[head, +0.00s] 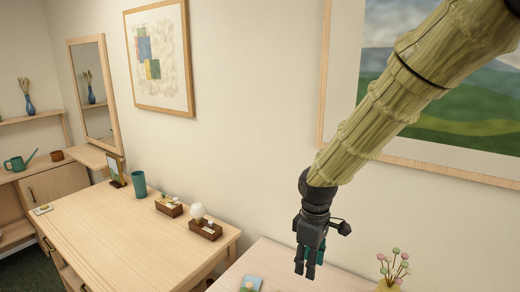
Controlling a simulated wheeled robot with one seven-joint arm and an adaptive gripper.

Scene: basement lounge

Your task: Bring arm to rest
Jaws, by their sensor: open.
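My arm reaches in from the upper right of the head view, in a greenish ribbed cover. My gripper (306,272) hangs at its end, black, with the fingers pointing down. It is open, and I see nothing held in it.
On the desk stand a teal cup (139,185), a small frame (116,170) and two brown trays (169,207) (206,230), one with a white ball. Framed pictures hang on the wall.

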